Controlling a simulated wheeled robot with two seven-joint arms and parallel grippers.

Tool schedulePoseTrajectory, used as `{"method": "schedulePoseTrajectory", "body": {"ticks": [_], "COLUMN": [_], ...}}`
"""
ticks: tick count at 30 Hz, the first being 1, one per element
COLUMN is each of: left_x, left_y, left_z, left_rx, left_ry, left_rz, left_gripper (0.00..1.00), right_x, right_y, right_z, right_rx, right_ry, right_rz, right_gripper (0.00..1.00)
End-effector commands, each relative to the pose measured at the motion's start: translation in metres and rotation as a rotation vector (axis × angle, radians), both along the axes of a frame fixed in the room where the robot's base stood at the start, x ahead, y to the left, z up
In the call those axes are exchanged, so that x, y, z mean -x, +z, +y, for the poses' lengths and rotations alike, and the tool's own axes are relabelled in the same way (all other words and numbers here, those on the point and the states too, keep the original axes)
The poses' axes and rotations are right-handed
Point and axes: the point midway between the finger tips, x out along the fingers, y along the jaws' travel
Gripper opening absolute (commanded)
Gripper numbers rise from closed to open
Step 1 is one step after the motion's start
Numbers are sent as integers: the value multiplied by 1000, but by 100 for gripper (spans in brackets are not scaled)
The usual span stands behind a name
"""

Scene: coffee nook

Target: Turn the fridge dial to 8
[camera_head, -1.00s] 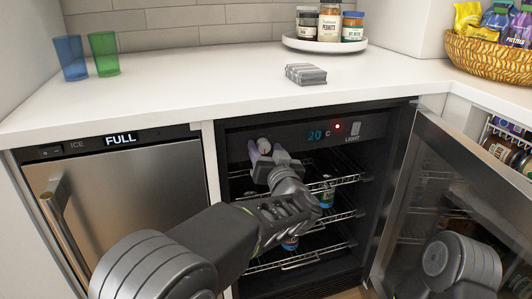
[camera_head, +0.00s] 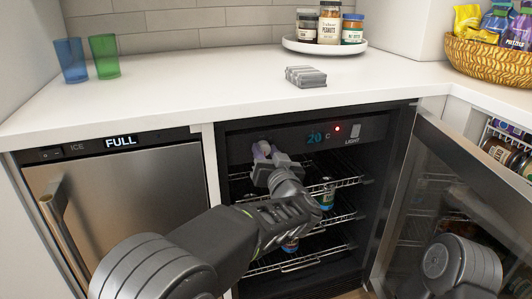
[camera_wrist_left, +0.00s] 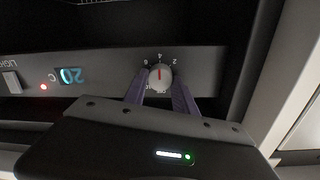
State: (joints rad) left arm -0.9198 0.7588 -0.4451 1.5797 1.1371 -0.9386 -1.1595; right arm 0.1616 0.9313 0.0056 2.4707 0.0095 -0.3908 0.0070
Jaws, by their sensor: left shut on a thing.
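The fridge dial (camera_wrist_left: 160,77) is a small round white knob with a red pointer line and numbers around it, on the dark control panel. In the wrist view its red line points up the picture; the small numbers are hard to read. My left gripper (camera_head: 262,151) is at the panel, its two purple fingers shut on the dial from both sides. In the head view the fingers hide most of the dial. The panel display (camera_head: 316,138) reads 20 C; it also shows upside down in the wrist view (camera_wrist_left: 72,75). My right gripper is out of view.
The fridge door (camera_head: 465,185) stands open at the right. Wire shelves (camera_head: 345,182) with a few bottles lie below the panel. A red lamp (camera_head: 337,128) and a LIGHT switch (camera_head: 355,130) sit right of the display. The white counter (camera_head: 200,95) overhangs the panel.

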Motion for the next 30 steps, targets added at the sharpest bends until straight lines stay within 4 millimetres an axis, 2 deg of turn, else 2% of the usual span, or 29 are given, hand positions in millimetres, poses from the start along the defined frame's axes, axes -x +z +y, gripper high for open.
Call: {"method": "schedulePoseTrajectory", "body": {"ticks": [14, 30], "left_x": [0, 0], "left_y": [-1, -4], "left_z": [1, 2], "left_rx": [98, 520], "left_ry": [0, 1], "left_rz": [-29, -167], "left_gripper": [0, 0], "right_x": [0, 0], "right_y": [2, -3], "right_z": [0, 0], "right_rx": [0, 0], "right_ry": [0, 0], "right_rz": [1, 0], "right_gripper": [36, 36]}}
